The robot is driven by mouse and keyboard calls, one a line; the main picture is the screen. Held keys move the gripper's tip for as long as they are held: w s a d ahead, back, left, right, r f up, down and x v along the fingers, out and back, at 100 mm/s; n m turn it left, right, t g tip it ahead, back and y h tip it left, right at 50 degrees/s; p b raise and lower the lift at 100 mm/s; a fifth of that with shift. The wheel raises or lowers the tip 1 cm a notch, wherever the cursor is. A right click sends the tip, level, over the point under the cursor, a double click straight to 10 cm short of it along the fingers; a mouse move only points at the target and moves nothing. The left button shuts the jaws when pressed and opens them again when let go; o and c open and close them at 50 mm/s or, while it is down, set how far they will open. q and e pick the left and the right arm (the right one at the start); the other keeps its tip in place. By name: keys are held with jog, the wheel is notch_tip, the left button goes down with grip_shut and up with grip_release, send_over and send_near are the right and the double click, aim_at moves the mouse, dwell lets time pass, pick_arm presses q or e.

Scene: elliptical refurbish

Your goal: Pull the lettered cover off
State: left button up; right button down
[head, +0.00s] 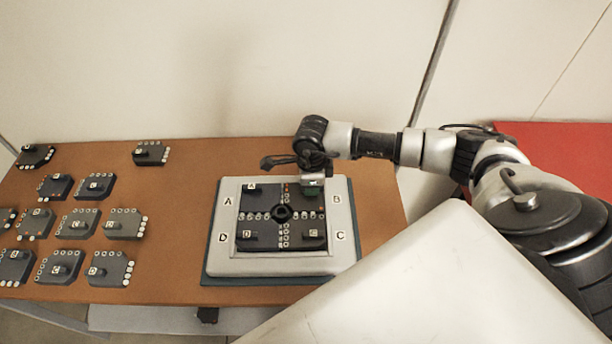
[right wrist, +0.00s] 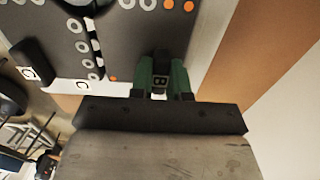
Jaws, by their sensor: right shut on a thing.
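The cover marked B has a dark knob (right wrist: 160,82), seen in the right wrist view between the two green fingers of my right gripper (right wrist: 161,74). The fingers are shut on this knob. I cannot tell whether cover B is raised. My left gripper is not in view.
The frame rests on a dark blue-green mat (head: 208,272) on a brown table (head: 180,205). Several loose lettered covers lie at the left, including one at the back (head: 150,152). Bare table lies between them and the mat. A red surface (head: 570,150) is at the right.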

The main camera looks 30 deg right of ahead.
jog(key=shift+s, duration=0.1)
jog(key=shift+r+p, duration=0.55)
jog(key=shift+r, duration=0.1)
notch_tip(320, 180, up, 11)
jog(key=p, duration=0.6)
jog(key=shift+p, duration=0.3)
